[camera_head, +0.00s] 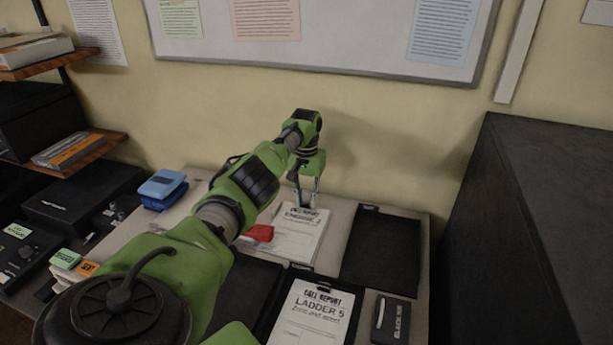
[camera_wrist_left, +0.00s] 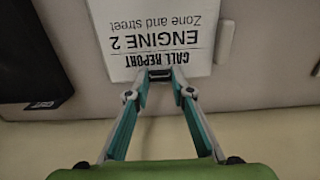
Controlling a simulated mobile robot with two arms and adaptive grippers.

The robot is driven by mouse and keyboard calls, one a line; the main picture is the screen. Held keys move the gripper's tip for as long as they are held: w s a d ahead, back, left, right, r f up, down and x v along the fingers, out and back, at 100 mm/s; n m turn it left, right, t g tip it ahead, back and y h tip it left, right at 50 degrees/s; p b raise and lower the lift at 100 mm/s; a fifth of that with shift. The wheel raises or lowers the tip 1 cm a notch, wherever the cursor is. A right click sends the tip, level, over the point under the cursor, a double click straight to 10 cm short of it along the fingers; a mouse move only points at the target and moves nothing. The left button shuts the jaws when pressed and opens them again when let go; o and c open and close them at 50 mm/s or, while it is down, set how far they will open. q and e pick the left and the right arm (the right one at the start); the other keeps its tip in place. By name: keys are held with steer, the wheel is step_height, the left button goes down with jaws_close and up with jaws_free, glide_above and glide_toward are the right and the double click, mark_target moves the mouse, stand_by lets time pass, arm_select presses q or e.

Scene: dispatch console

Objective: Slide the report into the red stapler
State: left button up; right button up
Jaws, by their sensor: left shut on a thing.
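The call report marked Engine 2 (camera_head: 298,240) lies on the desk with its printed side up. It also fills the top middle of the left wrist view (camera_wrist_left: 160,18), upside down there. My left gripper (camera_head: 309,201) reaches down at the report's far edge. In the left wrist view its fingertips (camera_wrist_left: 160,74) are shut on that edge, by the heading. The red stapler (camera_head: 262,233) sits at the left side of the report, partly hidden behind my left arm. I cannot tell whether paper is between its jaws. My right gripper is not in view.
A black tray (camera_head: 353,277) lies to the right of the report. The Ladder 5 report (camera_head: 313,313) is on a dark clipboard in front, beside a black box (camera_head: 391,320). A blue stapler-like stack (camera_head: 162,188) stands at left. A wall is close behind.

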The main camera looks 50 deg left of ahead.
arm_select(q)
steer(key=shift+a, duration=0.1)
stand_by(0.3)
steer(key=o, duration=1.6)
steer(key=shift+o, duration=0.2)
step_height(320, 180, up, 7)
steer(key=p, duration=0.7)
steer(key=shift+s+f, duration=0.1)
